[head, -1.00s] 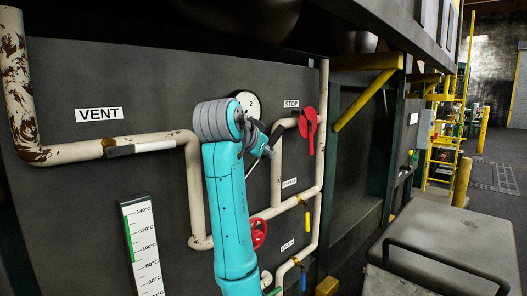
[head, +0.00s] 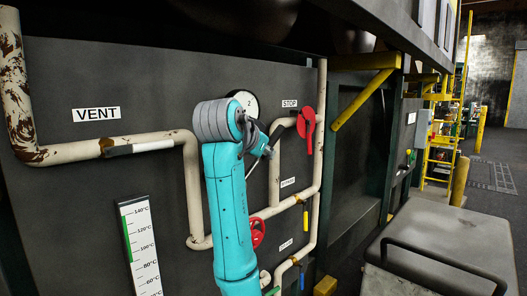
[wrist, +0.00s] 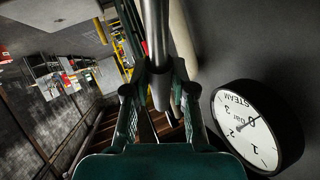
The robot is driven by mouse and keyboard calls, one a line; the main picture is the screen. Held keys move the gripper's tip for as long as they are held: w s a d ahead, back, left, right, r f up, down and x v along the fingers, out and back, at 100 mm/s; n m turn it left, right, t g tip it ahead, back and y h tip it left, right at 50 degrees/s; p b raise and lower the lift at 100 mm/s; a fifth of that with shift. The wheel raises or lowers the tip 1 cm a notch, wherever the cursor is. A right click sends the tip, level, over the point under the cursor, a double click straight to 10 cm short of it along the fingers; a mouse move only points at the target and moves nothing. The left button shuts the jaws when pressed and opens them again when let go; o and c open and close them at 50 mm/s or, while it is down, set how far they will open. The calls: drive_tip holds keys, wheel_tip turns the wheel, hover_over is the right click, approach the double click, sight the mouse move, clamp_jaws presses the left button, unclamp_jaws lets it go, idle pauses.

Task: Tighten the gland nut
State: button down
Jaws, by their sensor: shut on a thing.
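My gripper (wrist: 160,72) is shut on a grey metal bar (wrist: 155,30), which looks like a tool handle. The bar runs up out of the wrist view between the fingers. In the head view my gripper (head: 264,147) is small and partly hidden by my wrist, in front of the panel right of the gauge. A thin part of the bar slants down-left below it. A red handwheel (head: 258,233) is lower on the pale pipework, partly hidden by my arm. I cannot make out the gland nut in either view.
The steam gauge (wrist: 258,127) is close beside my gripper; it also shows in the head view (head: 246,101), partly covered by my wrist. A red stop lever (head: 306,128) and a pale pipe (head: 320,130) are to the right. A grey cart (head: 440,240) stands lower right.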

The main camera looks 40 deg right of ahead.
drive_tip(key=shift+s, duration=0.5)
idle(1.0)
drive_tip(key=s, duration=0.2)
drive_tip(key=shift+s, duration=0.4)
idle(0.6)
